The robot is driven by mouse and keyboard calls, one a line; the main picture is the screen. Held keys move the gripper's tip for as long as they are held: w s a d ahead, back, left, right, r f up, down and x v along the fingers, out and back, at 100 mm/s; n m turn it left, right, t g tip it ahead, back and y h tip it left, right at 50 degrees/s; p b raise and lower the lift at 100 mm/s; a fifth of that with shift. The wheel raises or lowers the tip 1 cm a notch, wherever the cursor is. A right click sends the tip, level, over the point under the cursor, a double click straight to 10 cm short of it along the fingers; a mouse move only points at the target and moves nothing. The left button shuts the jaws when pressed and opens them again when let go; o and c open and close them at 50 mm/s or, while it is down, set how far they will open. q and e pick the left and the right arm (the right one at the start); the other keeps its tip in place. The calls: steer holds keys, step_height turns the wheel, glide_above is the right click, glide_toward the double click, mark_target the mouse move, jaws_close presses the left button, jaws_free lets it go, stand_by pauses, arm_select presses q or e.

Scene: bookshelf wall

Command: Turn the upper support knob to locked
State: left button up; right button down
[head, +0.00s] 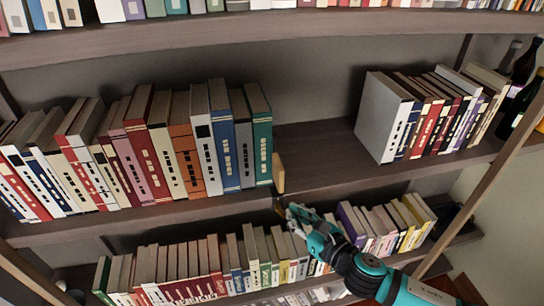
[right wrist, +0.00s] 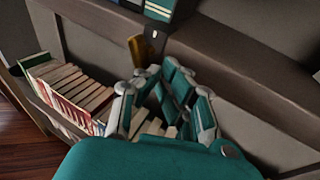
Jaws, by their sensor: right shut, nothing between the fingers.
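A small wooden book support (head: 278,173) stands upright on the middle shelf, at the right end of a row of books. It also shows in the right wrist view (right wrist: 136,48). Next to it in that view is a dark piece with a small white mark (right wrist: 154,42) on the shelf's front edge, which looks like the knob; I cannot tell its setting. My right gripper (head: 288,212) is shut and empty, just below the shelf edge near the support. In the right wrist view its fingers (right wrist: 160,74) are just below the dark piece, seemingly apart from it. My left gripper is not in view.
Books fill the left of the middle shelf (head: 330,178), and more stand at its right. Between them the shelf is bare. A lower row of books (head: 190,262) stands behind and beside my right gripper. Bottles (head: 523,75) stand at the far right.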

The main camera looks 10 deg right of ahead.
steer(key=shift+a, duration=0.3)
steer(key=shift+d, duration=2)
steer(key=shift+s, duration=0.1)
steer(key=v, duration=1.2)
